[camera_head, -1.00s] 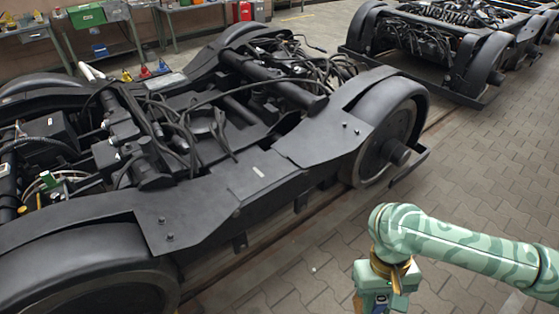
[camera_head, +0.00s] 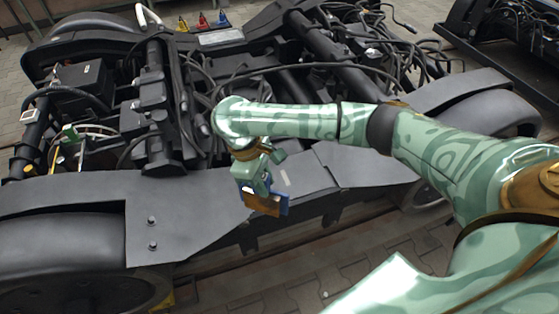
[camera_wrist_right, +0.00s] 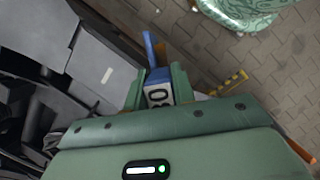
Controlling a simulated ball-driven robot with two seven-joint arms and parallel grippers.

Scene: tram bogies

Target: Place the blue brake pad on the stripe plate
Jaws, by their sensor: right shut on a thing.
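The blue brake pad (camera_head: 283,207), with a brown face, is in my right gripper (camera_head: 262,188), which is shut on it. They are above the near side beam of the bogie (camera_head: 190,197). In the right wrist view the pad (camera_wrist_right: 149,48) sticks out beyond my right gripper (camera_wrist_right: 155,85), with a white numbered label between the fingers. A yellow-and-black striped strip (camera_wrist_right: 229,84) shows past the gripper, low by the paving; I cannot tell if it is the stripe plate. My left gripper is not in view.
Cables and pipes crowd the bogie's middle. Small yellow (camera_head: 182,25), red (camera_head: 203,21) and blue (camera_head: 222,18) pieces stand at its far side by a pale plate (camera_head: 220,38). Another bogie (camera_head: 505,45) stands at the upper right. Paving (camera_head: 340,275) is open in front.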

